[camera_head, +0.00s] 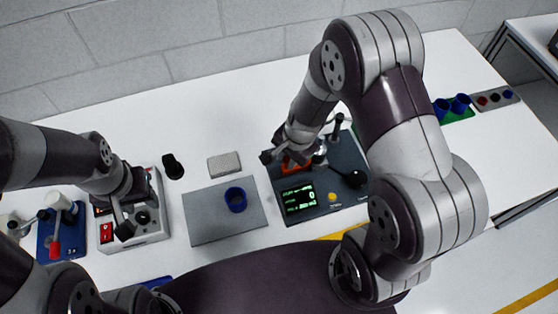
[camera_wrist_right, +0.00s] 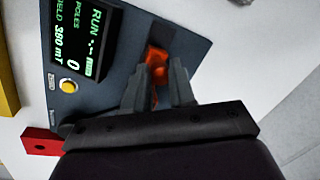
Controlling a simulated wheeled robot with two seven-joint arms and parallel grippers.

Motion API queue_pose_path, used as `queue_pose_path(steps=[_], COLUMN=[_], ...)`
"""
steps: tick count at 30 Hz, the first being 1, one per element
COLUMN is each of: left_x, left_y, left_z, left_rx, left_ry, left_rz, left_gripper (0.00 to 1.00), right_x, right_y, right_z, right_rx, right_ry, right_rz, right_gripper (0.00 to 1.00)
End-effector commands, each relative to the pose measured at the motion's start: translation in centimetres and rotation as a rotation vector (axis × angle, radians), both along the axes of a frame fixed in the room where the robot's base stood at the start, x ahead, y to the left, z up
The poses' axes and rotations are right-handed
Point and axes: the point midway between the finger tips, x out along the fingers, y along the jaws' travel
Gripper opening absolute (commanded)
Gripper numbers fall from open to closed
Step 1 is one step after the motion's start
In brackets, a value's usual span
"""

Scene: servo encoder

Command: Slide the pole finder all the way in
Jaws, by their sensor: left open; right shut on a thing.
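The tester (camera_head: 330,185) is a dark grey-blue panel right of centre, with a lit green display (camera_head: 299,199) and a yellow button (camera_head: 332,197). An orange part (camera_head: 291,168), seemingly the pole finder, sits at its left side. My right gripper (camera_head: 284,155) is shut on it. In the right wrist view the orange part (camera_wrist_right: 157,58) shows between and beyond the fingertips of my right gripper (camera_wrist_right: 158,74). The fingers hide part of it, so I cannot tell how deep it sits. The display (camera_wrist_right: 77,38) reads RUN, POLES 0. My left gripper (camera_head: 127,213) is open above a white box.
The white box (camera_head: 148,235) has a red switch. A grey mat (camera_head: 210,222) bears a blue ring (camera_head: 236,199). A grey block (camera_head: 224,164) and a black knob-like part (camera_head: 172,166) stand behind. Blue cups (camera_head: 459,104) stand far right. A black ball-ended lever (camera_head: 355,179) rises from the tester.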

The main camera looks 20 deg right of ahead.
Motion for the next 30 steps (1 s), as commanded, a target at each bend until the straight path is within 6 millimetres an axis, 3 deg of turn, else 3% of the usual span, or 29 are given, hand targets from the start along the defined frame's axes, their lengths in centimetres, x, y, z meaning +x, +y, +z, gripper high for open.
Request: queue_pose_path(steps=[8, 9, 10, 11, 20, 23, 30], left_x=[0.0, 0.0, 0.0, 0.0, 0.0, 0.0, 0.0], left_y=[0.0, 0.0, 0.0, 0.0, 0.0, 0.0, 0.0], left_z=[0.0, 0.0, 0.0, 0.0, 0.2, 0.6, 1.6], left_rx=[0.0, 0.0, 0.0, 0.0, 0.0, 0.0, 0.0], left_ry=[0.0, 0.0, 0.0, 0.0, 0.0, 0.0, 0.0], left_rz=[0.0, 0.0, 0.0, 0.0, 0.0, 0.0, 0.0], left_gripper=[0.43, 0.43, 0.43, 0.43, 0.43, 0.43, 0.43], right_x=[0.1, 0.1, 0.1, 0.1, 0.0, -0.2, -1.1], right_y=[-0.4, -0.4, -0.4, -0.4, -0.3, -0.5, -1.4], right_z=[0.1, 0.1, 0.1, 0.1, 0.4, 2.0, 8.3], right_rx=[-0.003, -0.003, -0.003, -0.003, -0.002, -0.001, -0.002], right_ry=[-0.006, -0.006, -0.005, -0.005, -0.003, -0.005, -0.009], right_rz=[-0.004, -0.004, -0.004, -0.004, -0.003, -0.003, -0.004], right_gripper=[0.0, 0.37, 0.47, 0.5, 0.5, 0.5, 0.5])
